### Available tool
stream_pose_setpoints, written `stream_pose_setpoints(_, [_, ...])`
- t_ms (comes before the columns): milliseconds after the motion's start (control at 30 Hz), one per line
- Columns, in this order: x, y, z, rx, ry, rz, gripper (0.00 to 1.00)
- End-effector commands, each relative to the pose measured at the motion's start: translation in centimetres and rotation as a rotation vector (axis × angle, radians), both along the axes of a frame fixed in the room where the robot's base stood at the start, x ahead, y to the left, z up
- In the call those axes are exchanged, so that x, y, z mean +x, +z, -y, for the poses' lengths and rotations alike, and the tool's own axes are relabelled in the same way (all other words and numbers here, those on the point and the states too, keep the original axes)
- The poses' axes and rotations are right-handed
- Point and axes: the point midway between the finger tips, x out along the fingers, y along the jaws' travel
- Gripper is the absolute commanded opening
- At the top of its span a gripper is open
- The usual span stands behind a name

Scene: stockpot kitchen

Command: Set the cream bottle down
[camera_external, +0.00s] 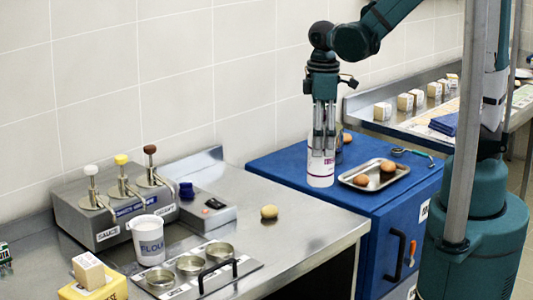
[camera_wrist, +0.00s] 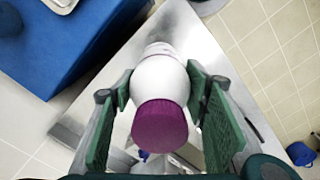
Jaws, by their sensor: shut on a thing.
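The cream bottle is white with a purple cap; in the external view its white lower body (camera_external: 321,172) shows below my fingers, in front of the blue cabinet's top. In the wrist view its purple cap (camera_wrist: 160,126) faces the camera. My gripper (camera_external: 323,145) points down and is shut on the bottle, with one green-padded finger on each side in the wrist view (camera_wrist: 158,88). The bottle looks roughly upright. I cannot tell whether its base touches a surface. My fingers hide much of its label in the external view.
A metal tray (camera_external: 345,181) with brown eggs lies on the blue cabinet (camera_external: 290,163), close right of the bottle. The steel counter (camera_external: 325,222) has a lone egg (camera_external: 269,212), a sauce dispenser (camera_external: 110,215) and a flour container (camera_external: 148,240). The counter's right end is clear.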

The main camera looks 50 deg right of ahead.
Motion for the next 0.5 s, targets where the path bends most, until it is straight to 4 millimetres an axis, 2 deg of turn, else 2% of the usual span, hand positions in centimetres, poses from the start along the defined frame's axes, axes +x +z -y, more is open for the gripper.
stream_pose_setpoints(500, [1.1,0.3,-7.6,0.0,-0.001,0.0,0.18])
